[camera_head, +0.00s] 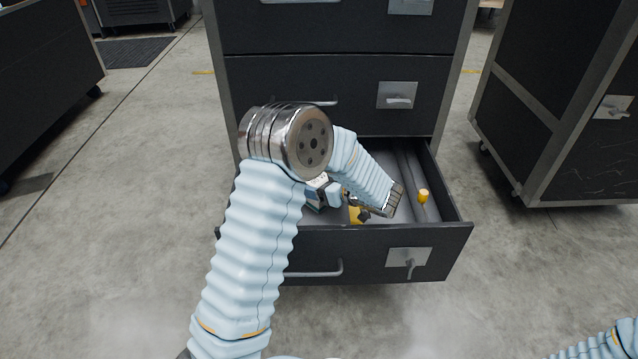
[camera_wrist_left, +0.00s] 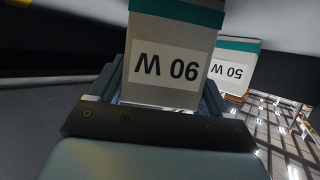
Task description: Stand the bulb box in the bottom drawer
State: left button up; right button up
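In the left wrist view a pale grey bulb box (camera_wrist_left: 169,50) with a teal end and a wattage label, upside down in the picture, sits between the fingers of my left gripper (camera_wrist_left: 160,97). The fingers lie close against its sides. In the head view my left gripper (camera_head: 328,191) is inside the open bottom drawer (camera_head: 375,240), at its left part. The held box (camera_head: 318,180) is mostly hidden there by my arm, so I cannot tell whether it touches the drawer floor. My right gripper is out of view.
The cabinet's upper drawers (camera_head: 350,90) are shut above. Dark cases stand on both sides.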

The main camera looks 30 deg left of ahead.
pick_arm(q)
jog(key=o, duration=0.3)
jog(key=shift+d+r+p, duration=0.2)
jog(key=shift+r+p, duration=0.1)
jog(key=shift+r, duration=0.05)
jog(key=v, duration=0.7)
jog(key=shift+s, duration=0.1)
